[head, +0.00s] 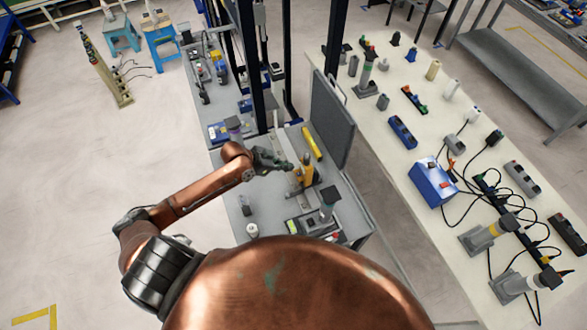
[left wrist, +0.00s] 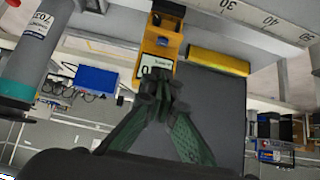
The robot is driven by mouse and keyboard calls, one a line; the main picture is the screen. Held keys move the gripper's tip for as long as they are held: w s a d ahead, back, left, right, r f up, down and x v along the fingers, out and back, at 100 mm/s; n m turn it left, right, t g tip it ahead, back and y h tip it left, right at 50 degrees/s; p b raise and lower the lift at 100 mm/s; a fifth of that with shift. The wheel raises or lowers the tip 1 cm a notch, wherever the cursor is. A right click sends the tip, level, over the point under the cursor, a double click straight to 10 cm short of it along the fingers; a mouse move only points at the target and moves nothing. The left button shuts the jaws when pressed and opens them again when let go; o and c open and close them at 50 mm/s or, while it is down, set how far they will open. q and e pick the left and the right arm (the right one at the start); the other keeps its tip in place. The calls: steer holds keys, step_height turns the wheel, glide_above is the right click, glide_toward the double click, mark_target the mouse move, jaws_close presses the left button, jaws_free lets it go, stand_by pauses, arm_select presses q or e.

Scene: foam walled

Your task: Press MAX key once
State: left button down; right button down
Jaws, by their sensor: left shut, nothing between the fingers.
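A yellow handheld meter (head: 306,174) stands on the grey bench in the head view. I cannot make out a MAX key; the fingers hide part of the meter's near end. My left gripper (head: 288,166) is shut and empty, just left of the meter. In the left wrist view the closed fingertips (left wrist: 159,88) overlap the display's lower edge; I cannot tell whether they touch it. My right gripper is not in view.
A yellow bar (head: 312,143) lies behind the meter, before an upright grey panel (head: 332,118). A grey cylinder with a teal band (left wrist: 22,70) stands close at left in the wrist view.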

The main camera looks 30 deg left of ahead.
arm_select(q)
steer(key=v, duration=0.6)
steer(key=shift+b, duration=0.4)
stand_by(0.3)
